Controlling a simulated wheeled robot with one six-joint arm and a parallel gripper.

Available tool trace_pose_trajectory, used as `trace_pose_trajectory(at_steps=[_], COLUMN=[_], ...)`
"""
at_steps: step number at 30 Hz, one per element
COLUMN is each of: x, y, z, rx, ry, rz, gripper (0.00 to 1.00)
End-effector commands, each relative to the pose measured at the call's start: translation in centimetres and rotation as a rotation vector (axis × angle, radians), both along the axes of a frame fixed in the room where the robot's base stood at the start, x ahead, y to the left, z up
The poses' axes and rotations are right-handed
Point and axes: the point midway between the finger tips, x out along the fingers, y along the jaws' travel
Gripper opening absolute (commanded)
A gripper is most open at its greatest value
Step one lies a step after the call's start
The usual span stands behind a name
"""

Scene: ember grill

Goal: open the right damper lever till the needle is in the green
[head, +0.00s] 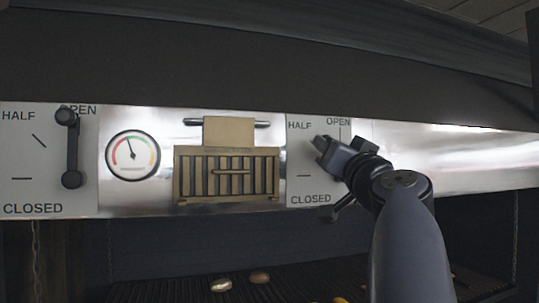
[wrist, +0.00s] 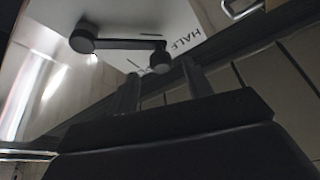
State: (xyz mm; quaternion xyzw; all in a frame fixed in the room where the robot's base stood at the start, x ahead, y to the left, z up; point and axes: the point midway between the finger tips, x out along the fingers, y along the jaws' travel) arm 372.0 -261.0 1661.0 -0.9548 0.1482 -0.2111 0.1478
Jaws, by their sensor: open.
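The right damper's white plate (head: 303,188) carries the words HALF, OPEN and CLOSED. My gripper (head: 325,150) is in front of it and hides most of its lever in the head view. In the wrist view, the dark right damper lever (wrist: 125,44) runs from its round hub to a knob (wrist: 160,62) on the side of the HALF label. The open fingertips of my gripper (wrist: 161,78) are on either side of that knob; contact cannot be told. The round gauge (head: 133,155) has a coloured arc, and its needle points up and slightly left.
The left damper lever (head: 72,150) stands upright at OPEN on its own plate. A brass slotted vent box (head: 226,178) sits between the gauge and the right plate. Below is a dark grill grate (head: 180,289) with several roundish items. A dark hood overhangs the panel.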

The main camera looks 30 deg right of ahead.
Motion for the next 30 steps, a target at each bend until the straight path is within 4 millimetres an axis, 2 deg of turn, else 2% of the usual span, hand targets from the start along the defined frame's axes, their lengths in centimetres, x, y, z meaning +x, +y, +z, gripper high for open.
trace_pose_trajectory(at_steps=[1, 4, 12, 25, 30], x=[-1.1, -2.8, -5.0, -5.1, -4.3], y=[0.4, 1.0, 2.0, 2.1, 1.7], z=[-1.0, -1.6, -2.3, -2.2, -1.7], rx=[-0.003, -0.003, 0.000, 0.001, 0.002], ry=[-0.001, -0.001, 0.000, 0.000, 0.001], rz=[-0.004, -0.005, -0.001, 0.002, 0.004], gripper=[0.48, 0.48, 0.48, 0.48, 0.48])
